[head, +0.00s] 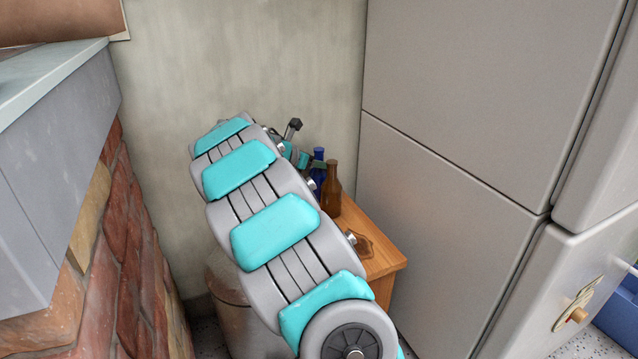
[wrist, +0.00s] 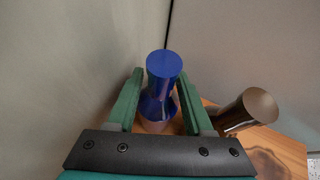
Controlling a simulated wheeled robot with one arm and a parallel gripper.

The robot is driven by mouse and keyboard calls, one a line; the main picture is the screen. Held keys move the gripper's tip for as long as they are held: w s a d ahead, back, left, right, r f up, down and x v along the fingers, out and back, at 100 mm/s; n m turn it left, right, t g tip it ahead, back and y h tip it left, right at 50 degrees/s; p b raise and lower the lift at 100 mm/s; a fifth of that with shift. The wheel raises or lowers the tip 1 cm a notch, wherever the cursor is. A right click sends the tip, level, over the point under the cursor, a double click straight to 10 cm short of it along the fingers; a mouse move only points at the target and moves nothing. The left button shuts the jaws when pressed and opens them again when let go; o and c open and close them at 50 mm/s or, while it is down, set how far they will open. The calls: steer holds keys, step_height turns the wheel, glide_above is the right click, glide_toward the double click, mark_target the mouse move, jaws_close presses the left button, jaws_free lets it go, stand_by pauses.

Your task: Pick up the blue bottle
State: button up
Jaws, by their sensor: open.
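The blue bottle (wrist: 163,68) stands upright in the wrist view, between the two green fingers of my gripper (wrist: 158,100). The fingers are apart, with a gap visible on the bottle's left and a smaller one on its right. In the head view the blue bottle (head: 318,167) stands at the back of a wooden table (head: 385,262), partly hidden by my arm and gripper (head: 310,162). It is beside a brown bottle (head: 332,190).
The brown bottle (wrist: 247,110) is just right of my right finger in the wrist view. A pale wall is close behind and left. A grey fridge (head: 455,190) stands right of the table. A brick plinth (head: 130,240) is on the left, with a metal bin (head: 240,325) near it.

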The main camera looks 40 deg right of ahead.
steer(key=x, duration=0.2)
steer(key=shift+d+f, duration=0.1)
steer(key=shift+d, duration=0.2)
jaws_close()
